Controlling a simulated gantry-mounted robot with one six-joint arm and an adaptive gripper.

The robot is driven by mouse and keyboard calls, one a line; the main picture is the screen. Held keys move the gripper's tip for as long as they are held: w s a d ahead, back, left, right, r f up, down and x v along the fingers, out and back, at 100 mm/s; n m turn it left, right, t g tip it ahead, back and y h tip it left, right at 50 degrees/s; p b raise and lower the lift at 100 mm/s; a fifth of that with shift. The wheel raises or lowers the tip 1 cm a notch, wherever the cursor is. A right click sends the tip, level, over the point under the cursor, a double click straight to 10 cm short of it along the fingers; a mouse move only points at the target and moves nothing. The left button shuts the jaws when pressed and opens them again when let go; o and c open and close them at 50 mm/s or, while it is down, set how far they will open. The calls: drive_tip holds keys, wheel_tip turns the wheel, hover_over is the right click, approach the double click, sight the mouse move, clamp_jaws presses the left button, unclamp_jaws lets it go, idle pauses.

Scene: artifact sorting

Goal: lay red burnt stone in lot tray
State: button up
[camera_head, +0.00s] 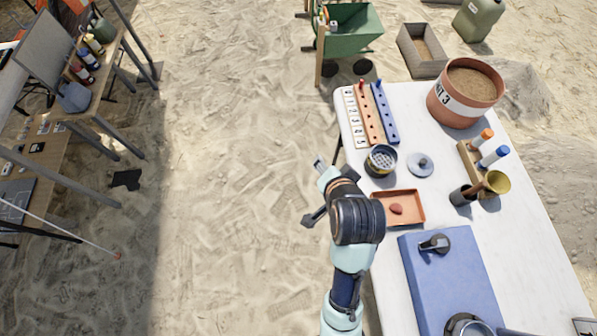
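A small dark red stone (396,209) lies inside a shallow orange-red tray (418,220) on the left part of the white table. I cannot read a label on this tray, so I cannot tell whether it is the lot tray. My gripper (320,166) is left of the tray, out past the table's left edge and over the sand. Its fingers are small and partly hidden by my wrist, so I cannot tell whether they are open or shut. I see nothing held in it.
On the white table (530,215) stand a sieve-like cup (380,160), a grey lid (420,165), a numbered peg rack (370,115), a sand-filled bucket (466,95), a wooden tool holder (470,160) and a blue case (450,275). Bare tabletop lies at the right.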

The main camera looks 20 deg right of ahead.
drive_tip(key=s+a+r+n+t+y, duration=0.1)
drive_tip(key=a+r+n+t, duration=0.1)
drive_tip(key=a+r+n, duration=0.3)
drive_tip(key=s+a+r+n+t+y, duration=0.1)
drive_tip(key=a+r+n, duration=0.4)
drive_tip(key=a, duration=0.7)
drive_tip(key=shift+r+n+t, duration=0.15)
drive_tip(key=shift+n+t, duration=0.35)
drive_tip(key=shift+n, duration=0.2)
